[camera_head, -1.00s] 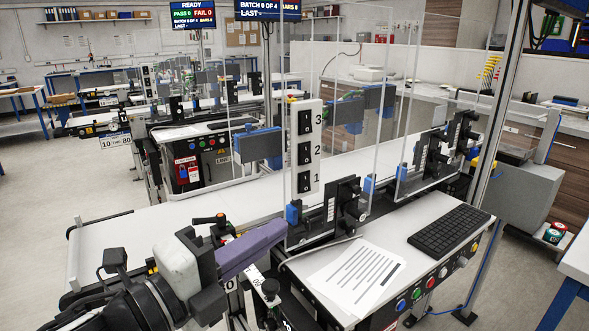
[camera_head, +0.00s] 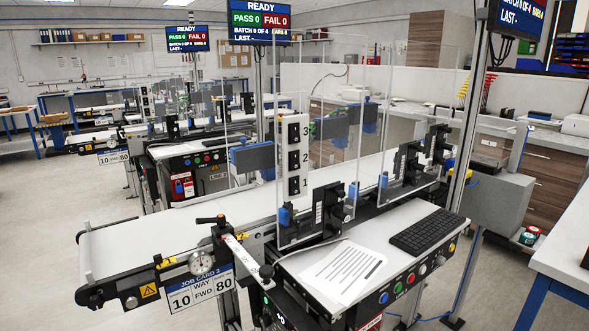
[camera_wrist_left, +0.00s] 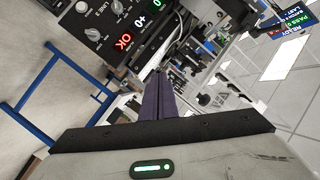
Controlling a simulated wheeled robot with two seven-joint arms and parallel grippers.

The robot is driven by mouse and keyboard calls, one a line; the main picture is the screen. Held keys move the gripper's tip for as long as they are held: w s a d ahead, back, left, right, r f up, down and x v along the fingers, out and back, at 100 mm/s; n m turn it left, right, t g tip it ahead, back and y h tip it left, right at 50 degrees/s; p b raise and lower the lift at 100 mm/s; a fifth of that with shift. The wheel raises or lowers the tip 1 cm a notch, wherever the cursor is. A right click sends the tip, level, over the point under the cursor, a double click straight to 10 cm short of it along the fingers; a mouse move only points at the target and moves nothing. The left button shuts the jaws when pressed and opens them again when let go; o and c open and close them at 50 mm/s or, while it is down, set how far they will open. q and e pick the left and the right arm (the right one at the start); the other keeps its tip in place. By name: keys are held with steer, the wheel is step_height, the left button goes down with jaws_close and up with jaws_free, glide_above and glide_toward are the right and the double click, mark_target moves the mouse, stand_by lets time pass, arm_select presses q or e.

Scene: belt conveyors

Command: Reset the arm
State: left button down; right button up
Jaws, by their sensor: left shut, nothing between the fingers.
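My left gripper (camera_wrist_left: 160,100) shows in the left wrist view, its two dark purple fingers pressed together with nothing between them. It points toward a black control panel (camera_wrist_left: 125,30) with knobs and lit displays; I cannot tell the gap between them. In the head view no arm or gripper is visible now. The near conveyor belt (camera_head: 150,235) is bare at its left end. My right gripper is in neither view.
The conveyor carries a clear guarded station with a numbered 1-2-3 panel (camera_head: 292,158). A keyboard (camera_head: 424,231) and a printed sheet (camera_head: 343,271) lie on the front shelf. A dial gauge (camera_head: 201,263) and job card (camera_head: 198,288) hang at the left. A blue-framed table (camera_head: 565,270) stands right.

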arm_select(q)
steer(key=s+a+f+n+g+y, duration=0.2)
steer(key=s+a+f+n, duration=0.2)
steer(key=s+f, duration=0.6)
steer(key=s+a+f+n+g+y, duration=0.3)
steer(key=s+f+n, duration=0.5)
steer(key=f, duration=1)
steer(key=shift+s+a+n, duration=0.4)
steer(key=shift+s+a, duration=0.25)
steer(key=shift+s, duration=0.35)
